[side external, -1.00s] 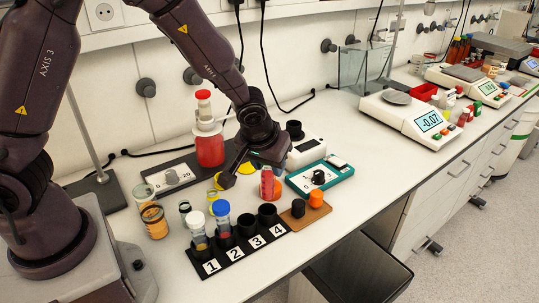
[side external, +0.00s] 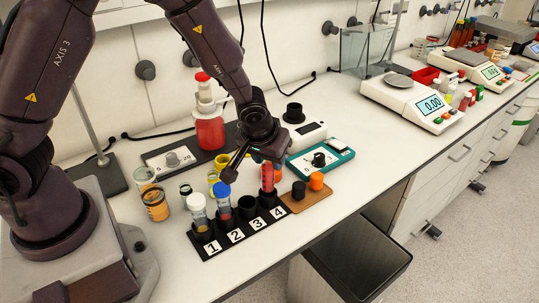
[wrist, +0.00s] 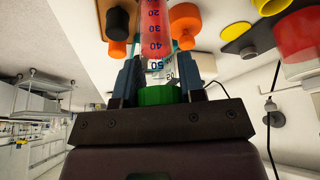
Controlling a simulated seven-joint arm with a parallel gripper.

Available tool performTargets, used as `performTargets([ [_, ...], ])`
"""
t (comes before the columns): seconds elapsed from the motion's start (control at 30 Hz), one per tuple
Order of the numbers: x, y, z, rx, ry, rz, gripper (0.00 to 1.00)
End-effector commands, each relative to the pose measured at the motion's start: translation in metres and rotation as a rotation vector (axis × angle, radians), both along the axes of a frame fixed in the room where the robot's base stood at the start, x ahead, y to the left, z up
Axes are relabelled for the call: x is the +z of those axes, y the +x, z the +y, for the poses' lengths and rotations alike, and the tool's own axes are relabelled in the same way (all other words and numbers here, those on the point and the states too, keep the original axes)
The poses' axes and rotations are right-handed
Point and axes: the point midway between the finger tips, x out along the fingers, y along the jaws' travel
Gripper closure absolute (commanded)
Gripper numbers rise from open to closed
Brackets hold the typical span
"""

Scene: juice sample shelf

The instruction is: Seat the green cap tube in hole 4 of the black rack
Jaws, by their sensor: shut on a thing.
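My gripper (wrist: 161,80) is shut on the green cap tube, with one finger on each side near its cap. In the wrist view the green cap (wrist: 160,95) sits between the fingers, and the clear tube (wrist: 156,30) with red liquid points away from me. In the side view my gripper hides the cap, and the red tube (side external: 267,177) hangs about upright over hole 4 of the black rack (side external: 222,250). Its lower end is at the mouth of hole 4; I cannot tell how far inside. A white cap tube (side external: 198,215) stands in hole 1 and a blue cap tube (side external: 223,201) in hole 2. Hole 3 (side external: 247,207) is empty.
A brown holder (side external: 304,201) with a black cap and an orange cap (side external: 316,181) stands right of the rack. A teal device (side external: 322,162) lies behind. Jars (side external: 156,206) stand left. The bench front edge is near the rack's right side.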

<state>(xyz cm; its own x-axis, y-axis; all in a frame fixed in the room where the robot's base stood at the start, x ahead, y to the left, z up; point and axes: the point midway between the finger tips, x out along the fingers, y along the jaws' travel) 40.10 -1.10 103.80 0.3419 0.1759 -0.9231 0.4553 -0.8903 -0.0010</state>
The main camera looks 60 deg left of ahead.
Motion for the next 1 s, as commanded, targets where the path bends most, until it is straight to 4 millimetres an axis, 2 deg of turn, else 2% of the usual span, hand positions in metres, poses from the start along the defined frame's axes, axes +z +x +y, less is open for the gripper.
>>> performTargets([
  [1.0, -0.022, 0.0, 0.0, 0.0, 0.0, -0.001, 0.87],
])
